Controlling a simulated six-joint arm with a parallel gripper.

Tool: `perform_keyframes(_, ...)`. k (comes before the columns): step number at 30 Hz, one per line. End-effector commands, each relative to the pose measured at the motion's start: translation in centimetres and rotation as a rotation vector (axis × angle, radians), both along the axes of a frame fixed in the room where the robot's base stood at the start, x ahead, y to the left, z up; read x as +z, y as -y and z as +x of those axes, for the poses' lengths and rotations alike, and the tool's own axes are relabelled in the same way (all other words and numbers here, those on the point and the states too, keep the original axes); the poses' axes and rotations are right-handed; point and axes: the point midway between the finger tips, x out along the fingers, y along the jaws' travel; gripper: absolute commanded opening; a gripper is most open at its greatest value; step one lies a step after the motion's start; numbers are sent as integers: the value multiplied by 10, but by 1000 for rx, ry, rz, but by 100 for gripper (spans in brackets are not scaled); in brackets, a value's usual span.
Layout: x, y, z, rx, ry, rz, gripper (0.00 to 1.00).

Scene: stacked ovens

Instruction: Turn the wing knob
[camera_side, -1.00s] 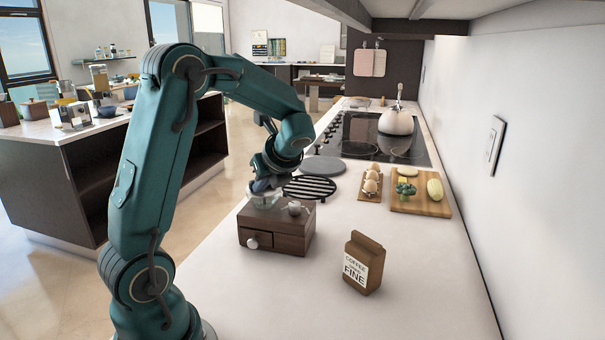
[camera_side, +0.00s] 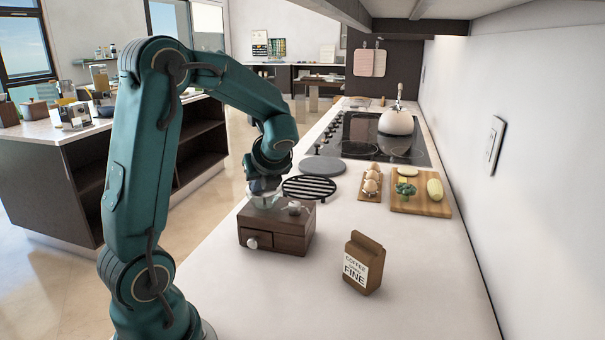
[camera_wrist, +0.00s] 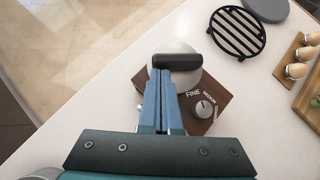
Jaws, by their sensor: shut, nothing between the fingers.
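The wing knob (camera_wrist: 203,108) is a small grey dial on top of a brown wooden grinder box (camera_wrist: 222,97). The words FINE, MEDIUM and a partly legible third one curve around it. In the side view, the knob (camera_side: 295,208) sits on the right of the box top, and the box (camera_side: 292,242) stands on the counter. My gripper (camera_wrist: 162,74) is shut and empty. Its fingers lie left of the knob, apart from it, over the grey round top part (camera_wrist: 185,78) of the grinder. In the side view, my gripper (camera_side: 263,190) is above the box's left part; its tips are hard to make out.
A black bar-shaped handle (camera_wrist: 177,62) shows at the fingertips; contact is unclear. A drawer knob (camera_side: 252,243) is on the box front. A coffee bag (camera_side: 362,263) stands front right. A black grate (camera_side: 309,188), eggs (camera_side: 371,183) and a cutting board (camera_side: 422,205) lie behind.

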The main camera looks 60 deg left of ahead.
Motion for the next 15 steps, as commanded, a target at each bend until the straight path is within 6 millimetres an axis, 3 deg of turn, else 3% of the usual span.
perform_keyframes(15, 0, -9, -10, -132, 0, 1, 0)
